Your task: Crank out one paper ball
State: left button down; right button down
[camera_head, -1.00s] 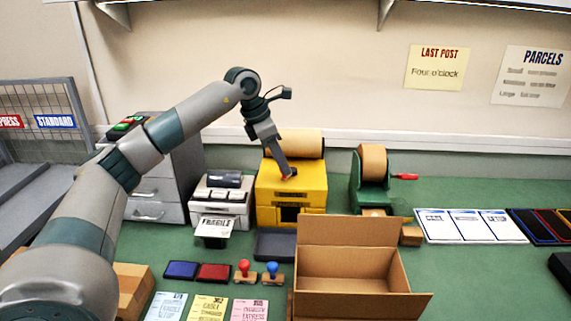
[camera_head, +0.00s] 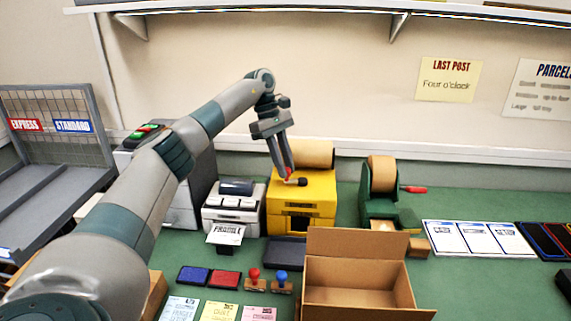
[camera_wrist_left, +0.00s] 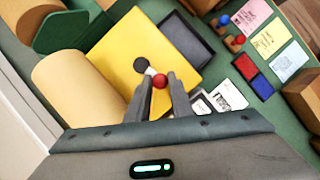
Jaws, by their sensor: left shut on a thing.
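The yellow paper machine (camera_head: 301,208) stands on the green bench with a tan paper roll (camera_head: 312,153) behind its top. A dark slot (camera_head: 298,223) is in its front. A crank sits on top, with a black hub (camera_wrist_left: 140,65) and a red knob (camera_wrist_left: 160,82). My left gripper (camera_head: 286,176) reaches down from the left and is shut on the red knob; it also shows in the left wrist view (camera_wrist_left: 158,86). A dark grey tray (camera_head: 285,252) lies in front of the machine, with no paper ball seen in it. My right gripper is out of view.
A white label printer (camera_head: 231,210) stands left of the machine, and a green tape dispenser (camera_head: 378,205) stands right. An open cardboard box (camera_head: 355,298) is in front. Stamps (camera_head: 281,283) and ink pads (camera_head: 225,280) lie front left.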

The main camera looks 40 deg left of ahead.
pick_arm(q)
jog(key=shift+w+a+r+m+g, duration=0.15)
jog(key=shift+w+m+g, duration=0.2)
jog(key=shift+m, duration=0.35)
jog(key=shift+w+a+m+g+p, duration=0.15)
jog(key=shift+w+m+g+p, duration=0.25)
jog(key=shift+m, duration=0.5)
jog(key=shift+w+f+m+p, duration=0.2)
jog(key=shift+m+p, duration=0.3)
jog(key=shift+m, duration=0.1)
jog(key=shift+w+m+g+y+p, duration=0.1)
jog(key=shift+m+g+y+p, duration=0.2)
jog(key=shift+m+p, duration=0.2)
jog(key=shift+a, duration=0.1)
jog(key=c, duration=1.6)
grip_release()
jog(key=shift+w, duration=0.1)
jog(key=shift+r, duration=0.1)
